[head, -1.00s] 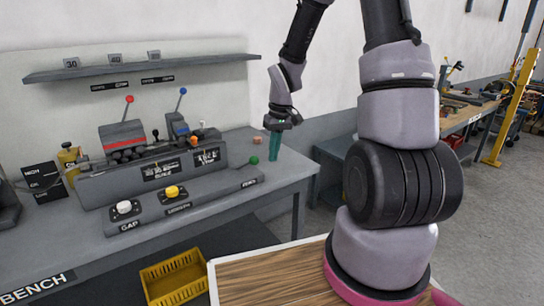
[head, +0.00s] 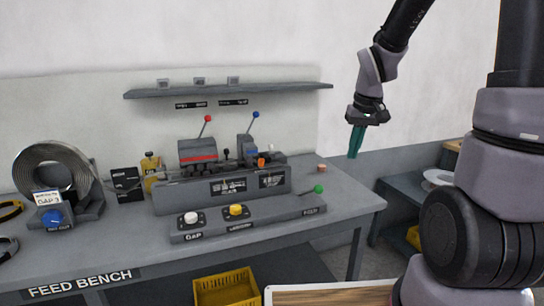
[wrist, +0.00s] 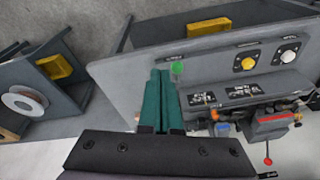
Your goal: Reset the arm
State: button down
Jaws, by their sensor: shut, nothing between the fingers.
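My gripper (head: 356,141) hangs from my arm at the upper right of the head view, with teal fingers pointing down. The fingers are shut and hold nothing.
The bench carries a machine with red and blue levers (head: 222,178), a panel with white and yellow knobs (head: 240,222), and a metal coil (head: 48,165). A shelf (head: 230,90) is on the wall. A yellow crate (head: 226,288) stands below. A lower grey table (head: 405,205) stands to the right.

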jog(key=s+r+m+t+y, duration=0.1)
jog(key=s+r+m+t, duration=0.3)
jog(key=s+r, duration=1)
notch_tip(320, 180, up, 2)
jog(key=shift+s+r+t, duration=0.1)
jog(key=shift+s+t, duration=0.2)
jog(key=shift+s, duration=0.05)
jog(key=shift+d, duration=0.1)
